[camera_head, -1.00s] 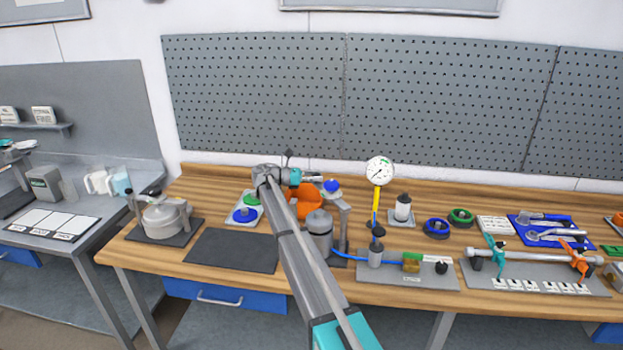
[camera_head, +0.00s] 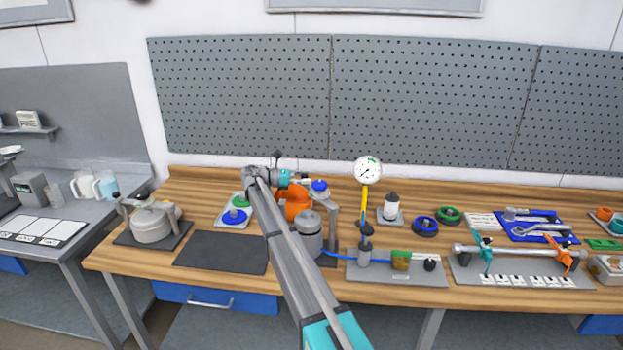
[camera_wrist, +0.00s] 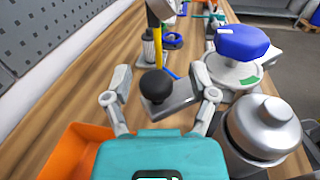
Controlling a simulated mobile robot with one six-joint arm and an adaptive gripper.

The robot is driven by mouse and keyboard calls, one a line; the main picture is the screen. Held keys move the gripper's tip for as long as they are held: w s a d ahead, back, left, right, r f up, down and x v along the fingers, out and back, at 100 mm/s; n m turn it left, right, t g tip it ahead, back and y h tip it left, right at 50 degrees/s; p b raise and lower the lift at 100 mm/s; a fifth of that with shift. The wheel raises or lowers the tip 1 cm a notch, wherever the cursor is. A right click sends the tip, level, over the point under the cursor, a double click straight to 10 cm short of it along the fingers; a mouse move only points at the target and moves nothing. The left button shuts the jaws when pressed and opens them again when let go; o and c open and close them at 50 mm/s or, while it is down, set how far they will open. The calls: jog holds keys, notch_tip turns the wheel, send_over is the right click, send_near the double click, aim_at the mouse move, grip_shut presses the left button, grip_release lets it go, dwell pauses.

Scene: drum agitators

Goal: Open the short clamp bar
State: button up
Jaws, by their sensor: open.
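A teal clamp (camera_head: 484,254) and an orange clamp (camera_head: 568,260) sit upright on a horizontal metal pipe (camera_head: 525,251) over a grey base at the right of the bench. I cannot tell which part is the short clamp bar. My gripper (camera_wrist: 160,78) is open and empty in the wrist view, its two grey fingers spread on either side of a black ball knob (camera_wrist: 157,86) that lies beyond them. In the head view my gripper (camera_head: 300,180) is small, above the orange bin and well left of the clamps.
A dial gauge on a yellow stem (camera_head: 368,171) stands between my gripper and the clamps. Close by my gripper are an orange bin (camera_wrist: 70,150), a metal canister (camera_wrist: 263,128) and a blue-topped device (camera_wrist: 240,42). A grey lidded pot (camera_head: 154,222) stands far left. A dark mat (camera_head: 220,252) is bare.

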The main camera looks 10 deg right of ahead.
jog(key=shift+a, duration=0.15)
jog(key=shift+w+a, duration=0.25)
jog(key=shift+a, duration=0.25)
jog(key=w+a, duration=0.1)
jog(key=a, duration=0.9)
jog(key=shift+a, duration=0.3)
